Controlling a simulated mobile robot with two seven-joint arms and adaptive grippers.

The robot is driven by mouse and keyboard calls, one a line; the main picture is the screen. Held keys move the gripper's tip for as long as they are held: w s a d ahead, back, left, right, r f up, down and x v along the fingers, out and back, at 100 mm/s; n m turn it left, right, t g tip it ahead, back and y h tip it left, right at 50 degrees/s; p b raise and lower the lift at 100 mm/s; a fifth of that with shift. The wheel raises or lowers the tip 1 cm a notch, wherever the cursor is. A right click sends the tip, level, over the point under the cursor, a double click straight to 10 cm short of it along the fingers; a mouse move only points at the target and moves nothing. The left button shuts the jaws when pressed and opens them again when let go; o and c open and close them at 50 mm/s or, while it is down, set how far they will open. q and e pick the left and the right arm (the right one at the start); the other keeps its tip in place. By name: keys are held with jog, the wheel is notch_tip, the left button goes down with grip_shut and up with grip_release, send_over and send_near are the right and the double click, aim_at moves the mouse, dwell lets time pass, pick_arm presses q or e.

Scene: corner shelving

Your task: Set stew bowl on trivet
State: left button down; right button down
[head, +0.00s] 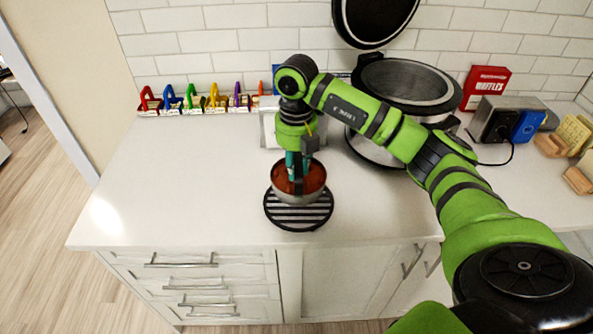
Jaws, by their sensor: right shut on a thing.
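The stew bowl (313,176), a metal bowl filled with reddish-brown stew, is over the back part of the trivet (299,217). The trivet is a round black rack with parallel bars, lying flat on the white counter. My right gripper (298,182) points down into the bowl and is shut on it at the rim. The bowl looks level. I cannot tell whether its base touches the trivet or hangs just above it. The gripper's fingertips are partly hidden by the bowl and stew. My left gripper is not in view.
A large open cooker (405,85) stands behind my right arm, its lid raised. A red waffle box (486,88) and a toaster (497,118) are at the right. Several coloured-handled items (190,100) line the wall at the left. The counter (190,180) left of the trivet is clear.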

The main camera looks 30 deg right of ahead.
notch_tip(320, 180, down, 2)
jog(key=shift+f+p, duration=0.15)
jog(key=shift+p, duration=0.4)
jog(key=shift+d+f, duration=0.1)
jog(key=shift+f, duration=0.35)
jog(key=shift+f, duration=0.1)
jog(key=c, duration=1)
grip_release()
